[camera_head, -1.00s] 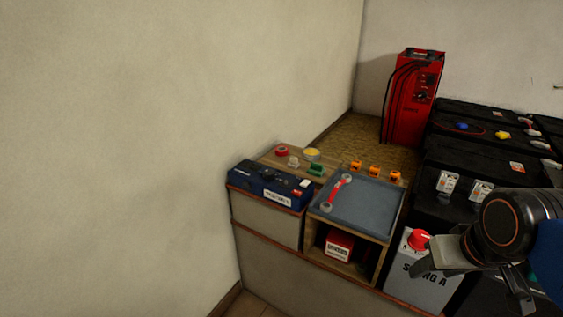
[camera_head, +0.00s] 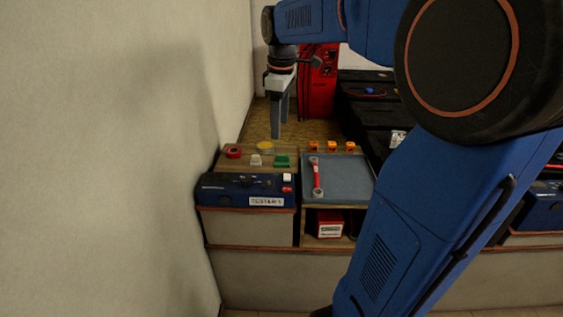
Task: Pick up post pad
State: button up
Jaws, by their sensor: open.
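On the wooden board (camera_head: 232,165) lie several small items: a red ring (camera_head: 233,152), a round yellow-topped piece (camera_head: 265,147), a pale small piece (camera_head: 256,160) and a green piece (camera_head: 282,161). I cannot tell for sure which one is the post pad. My gripper (camera_head: 279,131) points down in the air above the back of the board, with nothing between its fingers. It is open, though its fingers overlap from this angle. It appears above and behind the green piece and touches none of the items.
A blue labelled tester case (camera_head: 228,190) lies in front of the board. To its right is a grey tray (camera_head: 345,184) with a red-handled wrench (camera_head: 318,178). Several orange pieces (camera_head: 332,146) stand behind the tray. A red charger (camera_head: 318,88) stands at the back; a wall rises at left.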

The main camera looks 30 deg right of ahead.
jog(key=w+d+n, duration=0.2)
jog(key=w+d, duration=0.3)
jog(key=w, duration=0.1)
jog(key=g, duration=0.1)
send_over(282, 155)
jog(key=shift+n, duration=0.3)
jog(key=f, duration=1.1)
jog(key=shift+w+d+f, duration=0.1)
jog(key=shift+d+f, duration=0.2)
jog(key=shift+a+f, duration=0.2)
jog(key=shift+f, duration=2.6)
jog(key=c, duration=1.1)
